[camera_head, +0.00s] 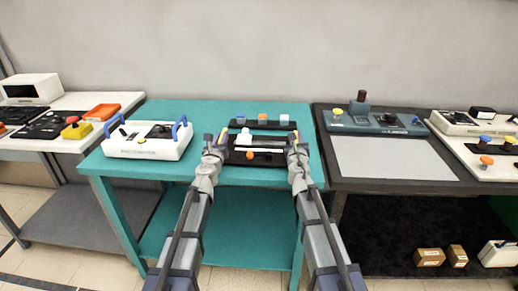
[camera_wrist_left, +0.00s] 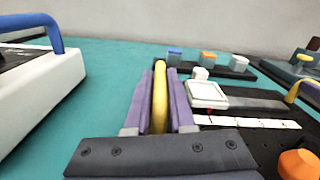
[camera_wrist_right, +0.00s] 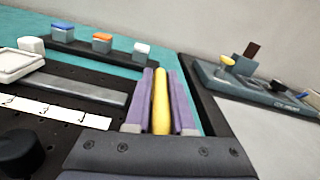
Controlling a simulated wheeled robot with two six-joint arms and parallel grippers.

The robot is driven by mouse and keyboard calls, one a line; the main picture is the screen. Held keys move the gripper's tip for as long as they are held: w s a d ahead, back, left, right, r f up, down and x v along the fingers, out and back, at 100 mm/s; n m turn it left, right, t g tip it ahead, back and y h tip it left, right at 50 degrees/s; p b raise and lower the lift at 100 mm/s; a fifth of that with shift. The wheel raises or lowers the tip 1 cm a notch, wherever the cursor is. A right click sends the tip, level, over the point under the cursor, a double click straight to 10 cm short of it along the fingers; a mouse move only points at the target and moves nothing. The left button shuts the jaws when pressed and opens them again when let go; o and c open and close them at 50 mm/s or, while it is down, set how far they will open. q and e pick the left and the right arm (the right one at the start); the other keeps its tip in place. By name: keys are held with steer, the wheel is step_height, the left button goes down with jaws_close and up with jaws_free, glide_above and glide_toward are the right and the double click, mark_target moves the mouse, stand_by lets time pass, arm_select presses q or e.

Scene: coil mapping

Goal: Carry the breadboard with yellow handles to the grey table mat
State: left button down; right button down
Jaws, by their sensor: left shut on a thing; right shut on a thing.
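The black breadboard (camera_head: 258,159) with yellow handles lies between my two grippers over the teal table (camera_head: 200,112). It carries a white strip, white parts and an orange knob. My left gripper (camera_wrist_left: 160,98) is shut on its left yellow handle (camera_wrist_left: 160,85). My right gripper (camera_wrist_right: 160,98) is shut on its right yellow handle (camera_wrist_right: 160,85). I cannot tell whether the board touches the table. The grey table mat (camera_head: 390,158) lies bare on the dark table to the right.
A white box with blue handles (camera_head: 150,140) stands left on the teal table. A black rail with coloured blocks (camera_head: 264,124) lies behind the breadboard. A grey-blue device (camera_head: 372,122) stands behind the mat. White panels (camera_head: 485,155) are right of it.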

arm_select(q)
steer(key=shift+d+r, duration=0.1)
steer(key=shift+r, duration=0.05)
arm_select(e)
steer(key=shift+a+r, duration=0.1)
steer(key=shift+r, duration=0.05)
